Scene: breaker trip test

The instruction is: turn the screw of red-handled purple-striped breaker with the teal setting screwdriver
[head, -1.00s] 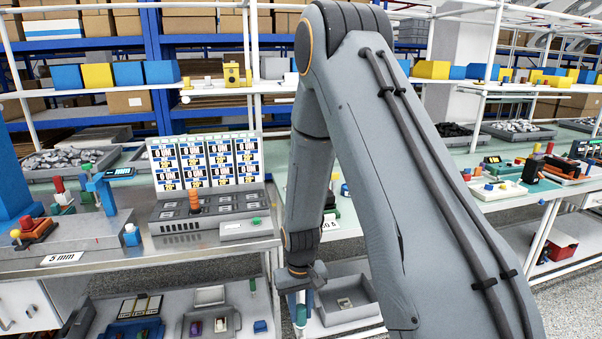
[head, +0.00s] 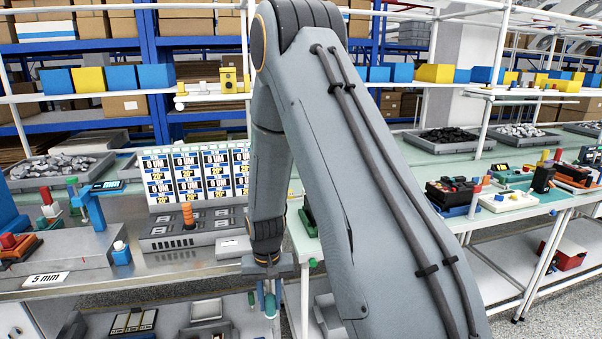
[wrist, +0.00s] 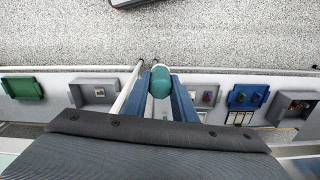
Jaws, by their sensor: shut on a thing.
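My gripper (head: 268,276) hangs at the front edge of the left bench in the head view. It is shut on the teal screwdriver (wrist: 160,82), whose rounded teal handle sits between the two blue-grey fingers in the wrist view. In the head view, the screwdriver (head: 270,301) hangs below the gripper, small and partly in front of the lower shelf. I cannot make out a red-handled, purple-striped breaker. A dark device with red parts (head: 453,193) stands on the right bench, too small to identify.
A panel of printed cards (head: 200,172) stands behind a grey block with an orange knob (head: 188,215). A white tray (head: 508,200) lies on the right bench. Bare floor (wrist: 160,40) shows in the wrist view.

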